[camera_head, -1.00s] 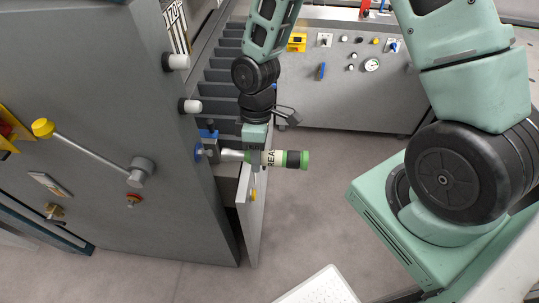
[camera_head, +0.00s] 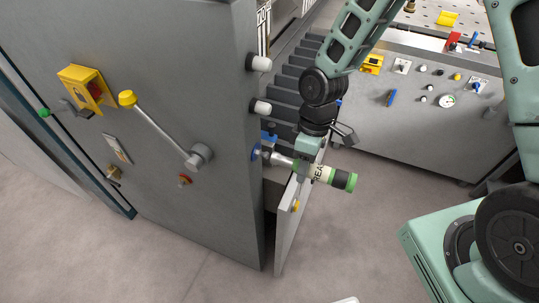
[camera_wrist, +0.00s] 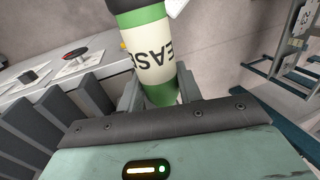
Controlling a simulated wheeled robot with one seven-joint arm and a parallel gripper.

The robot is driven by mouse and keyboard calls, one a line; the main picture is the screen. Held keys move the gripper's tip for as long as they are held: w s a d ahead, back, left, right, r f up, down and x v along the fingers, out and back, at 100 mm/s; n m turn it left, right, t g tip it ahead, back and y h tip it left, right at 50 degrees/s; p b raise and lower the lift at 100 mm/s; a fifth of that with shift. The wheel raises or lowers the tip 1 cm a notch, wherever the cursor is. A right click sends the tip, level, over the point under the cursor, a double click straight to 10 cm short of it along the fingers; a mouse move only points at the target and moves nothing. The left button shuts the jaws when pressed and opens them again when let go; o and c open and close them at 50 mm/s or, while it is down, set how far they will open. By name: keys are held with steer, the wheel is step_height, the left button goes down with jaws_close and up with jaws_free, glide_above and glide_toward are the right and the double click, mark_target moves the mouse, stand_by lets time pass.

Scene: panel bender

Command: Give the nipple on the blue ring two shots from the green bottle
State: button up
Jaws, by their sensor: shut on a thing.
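The green bottle (camera_head: 343,181) has green bands, a cream label and a dark base, and lies on its side. My gripper (camera_head: 304,169) is shut around it near its nozzle end. In the wrist view the bottle (camera_wrist: 152,48) stands between the fingers of my gripper (camera_wrist: 158,92). Its pale nozzle (camera_head: 281,160) points left at the blue ring (camera_head: 256,151) on the grey machine's side edge. The nipple itself is too small to make out. I cannot tell whether the nozzle tip touches it. The wrist view does not show the ring.
A grey block with a blue top (camera_head: 269,139) sits right beside the ring. A grey door or panel (camera_head: 291,225) stands just below the bottle. White-tipped posts (camera_head: 260,107) jut out above.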

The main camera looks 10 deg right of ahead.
mark_target(342, 173)
steer(key=shift+w+a, duration=0.45)
steer(key=shift+a, duration=0.2)
stand_by(0.8)
steer(key=shift+s+d, duration=0.1)
steer(key=shift+d, duration=0.05)
steer(key=shift+s+d, duration=0.55)
steer(key=shift+d, duration=0.2)
steer(key=shift+w+a, duration=0.65)
steer(key=shift+a, duration=0.2)
stand_by(1.7)
steer(key=shift+s+d+p, duration=0.35)
steer(key=shift+s+d, duration=0.3)
steer(key=shift+d, duration=0.2)
steer(key=shift+s+d+p, duration=0.1)
steer(key=shift+s+d, duration=0.7)
steer(key=shift+d, duration=0.3)
steer(key=shift+s+d+p, duration=0.15)
steer(key=shift+s+d, duration=0.6)
steer(key=shift+d, duration=0.3)
steer(key=shift+s+d+p, duration=0.1)
steer(key=shift+s+d, duration=0.7)
steer(key=shift+d, duration=0.3)
steer(key=shift+f, duration=0.1)
